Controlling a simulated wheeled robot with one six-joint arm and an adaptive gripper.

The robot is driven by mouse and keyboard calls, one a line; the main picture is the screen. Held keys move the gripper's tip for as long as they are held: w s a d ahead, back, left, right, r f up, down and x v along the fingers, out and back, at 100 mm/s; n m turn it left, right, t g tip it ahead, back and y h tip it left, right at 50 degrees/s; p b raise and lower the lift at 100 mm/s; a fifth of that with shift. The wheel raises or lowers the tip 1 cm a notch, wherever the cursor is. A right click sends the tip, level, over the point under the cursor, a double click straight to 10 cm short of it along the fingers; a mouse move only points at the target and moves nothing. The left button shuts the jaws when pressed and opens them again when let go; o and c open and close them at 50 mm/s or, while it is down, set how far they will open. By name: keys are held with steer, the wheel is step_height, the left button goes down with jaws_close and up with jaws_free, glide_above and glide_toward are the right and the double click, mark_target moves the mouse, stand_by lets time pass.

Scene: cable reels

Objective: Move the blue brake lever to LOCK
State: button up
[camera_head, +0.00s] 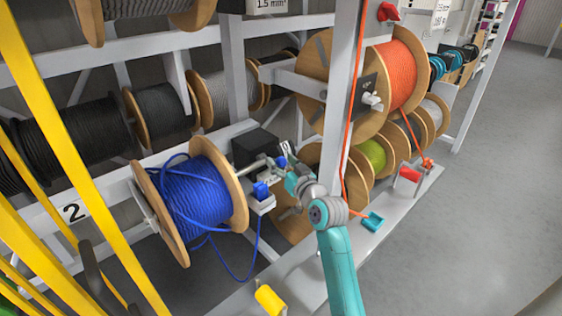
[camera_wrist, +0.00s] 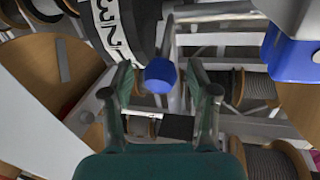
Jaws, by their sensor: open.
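The blue brake lever shows its round blue knob (camera_wrist: 160,76) in the wrist view, with a grey stem behind it. My gripper (camera_wrist: 163,93) is open, with one finger on each side of the knob. I cannot tell whether either finger touches it. In the head view the blue knob (camera_head: 282,162) shows just beside my gripper (camera_head: 288,158), next to the black box (camera_head: 255,149) and the axle of the blue cable reel (camera_head: 197,200). I cannot read a LOCK mark or the lever's setting.
A blue block (camera_head: 261,190) on a white bracket sits close below the axle; it also shows at the upper right of the wrist view (camera_wrist: 290,52). A grey upright post (camera_head: 341,95) and an orange reel (camera_head: 402,75) stand right of my gripper. The floor at right is clear.

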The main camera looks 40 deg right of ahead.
steer(key=shift+w, duration=0.45)
jaws_close()
steer(key=shift+s+f, duration=0.1)
steer(key=shift+f, duration=0.25)
steer(key=shift+s+d+f, duration=0.1)
steer(key=shift+s+f, duration=0.05)
steer(key=shift+f, duration=1.05)
steer(key=shift+s+f, duration=0.1)
steer(key=shift+f, duration=1.1)
